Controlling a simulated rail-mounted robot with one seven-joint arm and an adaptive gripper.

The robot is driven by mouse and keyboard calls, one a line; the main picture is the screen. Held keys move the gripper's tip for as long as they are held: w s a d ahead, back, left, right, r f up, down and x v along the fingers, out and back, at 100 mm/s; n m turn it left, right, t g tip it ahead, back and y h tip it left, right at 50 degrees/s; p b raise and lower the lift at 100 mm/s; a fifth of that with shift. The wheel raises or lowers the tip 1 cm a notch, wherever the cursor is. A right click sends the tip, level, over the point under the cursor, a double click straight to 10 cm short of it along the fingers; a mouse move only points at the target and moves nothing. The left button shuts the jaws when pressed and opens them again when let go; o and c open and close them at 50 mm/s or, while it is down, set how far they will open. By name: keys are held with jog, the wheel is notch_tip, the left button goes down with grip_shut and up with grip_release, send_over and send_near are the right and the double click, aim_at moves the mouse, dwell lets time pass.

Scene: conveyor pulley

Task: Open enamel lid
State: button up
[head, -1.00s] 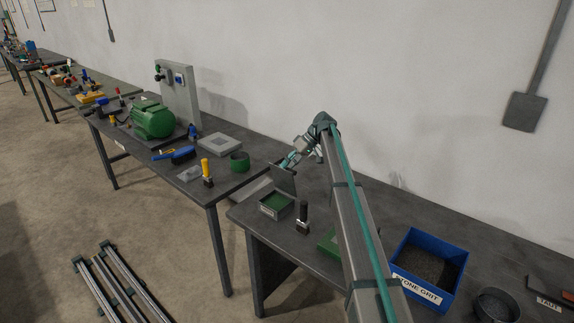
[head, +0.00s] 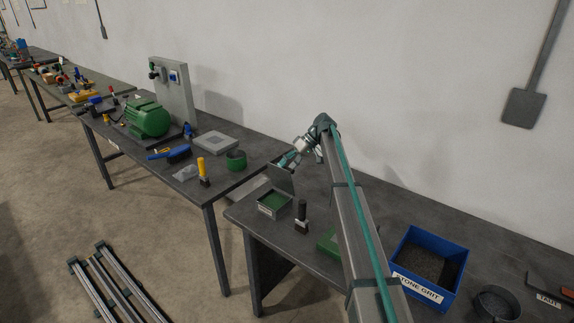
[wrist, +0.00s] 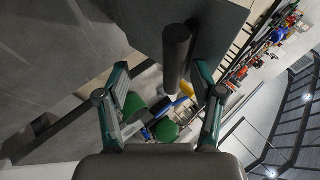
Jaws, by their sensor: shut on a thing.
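The enamel box (head: 272,212) is a small grey open-topped box with a green inside. It sits near the left end of the near bench. Its grey lid (head: 281,180) stands raised at the box's back edge, and the box's mouth is uncovered. My gripper (head: 289,160) is at the lid's upper part, on the far side of it. In the wrist view the lid (wrist: 215,18) fills the top as a grey plate. A dark round bar handle (wrist: 176,52) runs from it between my fingers (wrist: 160,72). My gripper is shut on the lid; the exact contact is unclear.
A black-handled tool (head: 301,214) stands just right of the box. A green item (head: 328,240) lies partly behind my arm. A blue stone grit bin (head: 430,266) and a dark round pot (head: 497,303) are further right. The left bench (head: 225,185) holds a green motor (head: 148,119).

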jog(key=shift+d+f, duration=0.35)
jog(key=v, duration=1.2)
jog(key=shift+a+r, duration=0.25)
jog(key=shift+r, duration=0.1)
jog(key=shift+a, duration=0.1)
